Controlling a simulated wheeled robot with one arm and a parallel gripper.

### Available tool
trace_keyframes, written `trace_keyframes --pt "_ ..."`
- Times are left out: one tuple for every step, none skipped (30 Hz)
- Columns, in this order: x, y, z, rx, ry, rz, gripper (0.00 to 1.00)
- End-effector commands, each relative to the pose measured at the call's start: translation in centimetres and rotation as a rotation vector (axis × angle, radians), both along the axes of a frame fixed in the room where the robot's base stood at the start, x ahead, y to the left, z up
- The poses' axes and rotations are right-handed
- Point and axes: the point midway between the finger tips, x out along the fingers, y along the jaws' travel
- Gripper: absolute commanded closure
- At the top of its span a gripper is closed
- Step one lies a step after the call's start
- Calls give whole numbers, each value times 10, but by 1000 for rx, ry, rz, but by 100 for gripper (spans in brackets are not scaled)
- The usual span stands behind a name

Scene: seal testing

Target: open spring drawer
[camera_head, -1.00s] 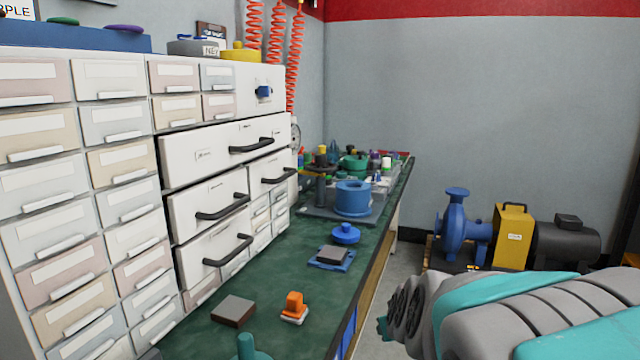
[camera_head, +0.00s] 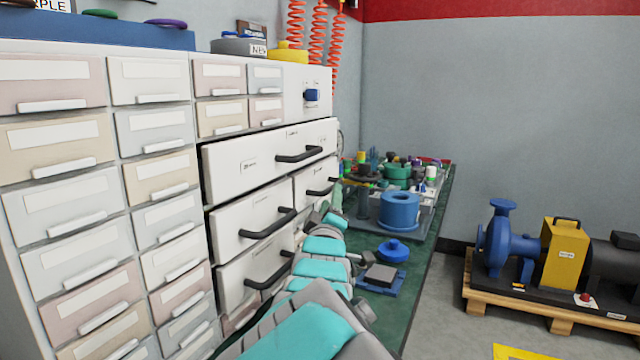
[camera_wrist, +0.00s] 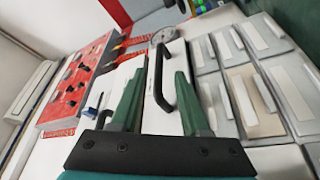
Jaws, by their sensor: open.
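White drawers with black bar handles fill the right part of the cabinet in the head view; their labels are too small to read, so I cannot tell which is the spring drawer. My gripper (camera_head: 326,212) is by the narrow right-hand drawer (camera_head: 307,182), near its black handle (camera_head: 320,189). In the wrist view my gripper (camera_wrist: 160,72) is open, with two green fingers pointing at a white drawer front. A black handle (camera_wrist: 157,82) shows between the fingers, with nothing visibly gripped. I cannot tell how far the fingertips are from the handle.
Small labelled bins (camera_head: 75,188) fill the cabinet's left side. The green bench (camera_head: 424,262) holds a blue ring-shaped part (camera_head: 399,210), a blue knob-like part (camera_head: 393,251) and a dark block (camera_head: 380,275) close to my arm. A blue pump (camera_head: 508,246) stands on a pallet at right.

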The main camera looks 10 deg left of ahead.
Motion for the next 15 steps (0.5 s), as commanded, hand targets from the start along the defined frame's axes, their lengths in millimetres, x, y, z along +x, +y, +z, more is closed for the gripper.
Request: trace_keyframes --pt "7 -2 0 2 1 -4 54" --pt "11 -2 1 2 1 -4 54" --pt "18 -3 2 3 2 -4 54" --pt "22 -3 3 4 2 -4 54" --pt "27 -2 4 4 2 -3 54" --pt "33 -2 5 5 2 -3 54" --pt "38 -2 6 5 2 -3 54" --pt "42 -3 6 4 3 -4 54" --pt "47 -3 7 2 2 -3 54" --pt "50 -2 8 3 2 -3 54" --pt "53 -2 10 4 2 -3 54" --pt "57 -2 11 5 1 -2 54" --pt "59 -2 12 5 1 -2 54" --pt "61 -2 13 4 0 -1 54" --pt "63 -2 13 3 1 -1 54"
